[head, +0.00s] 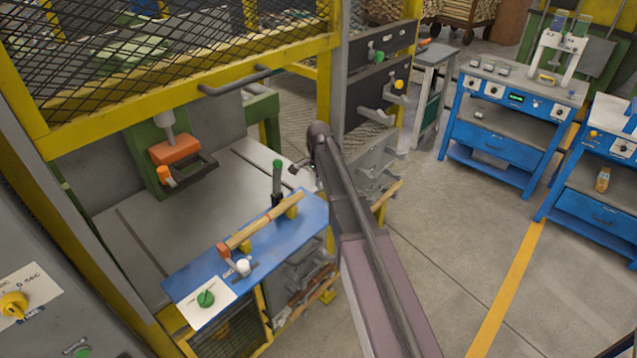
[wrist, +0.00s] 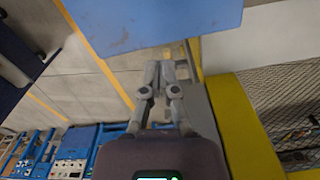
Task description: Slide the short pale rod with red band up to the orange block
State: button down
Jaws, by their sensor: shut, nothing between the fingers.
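A pale wooden rod (head: 268,219) lies slantwise across yellow supports (head: 291,212) on a blue plate (head: 185,283) in the head view. I cannot clearly make out a red band on it. A small orange block (head: 223,250) sits at the rod's lower left end; whether they touch is too small to tell. My gripper (wrist: 167,66) is shut and empty in the wrist view, apart from the rod. The plate's blue surface (wrist: 150,22) fills the top of that view, beyond the fingertips. In the head view my arm hides most of the gripper, beyond the plate's upper right end.
A green-handled clamp (head: 277,178) stands beside the rod's upper end. A white knob (head: 243,267) and a green knob (head: 205,298) are near its lower end. An orange press head (head: 175,149) hangs behind. A yellow frame (head: 190,67) surrounds the station; open floor lies right.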

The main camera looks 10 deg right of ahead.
notch_tip(320, 180, down, 2)
jog(key=shift+f+b, duration=0.25)
jog(key=shift+b, duration=0.7)
jog(key=a, duration=0.1)
jog(key=s+a, duration=0.1)
jog(key=shift+s+a+r, duration=0.15)
jog(key=shift+a+r, duration=0.1)
jog(key=shift+a, duration=0.15)
jog(key=shift+s+a, duration=0.2)
jog(key=shift+a, duration=0.25)
jog(key=shift+s+a, duration=0.3)
jog(key=shift+a, duration=0.35)
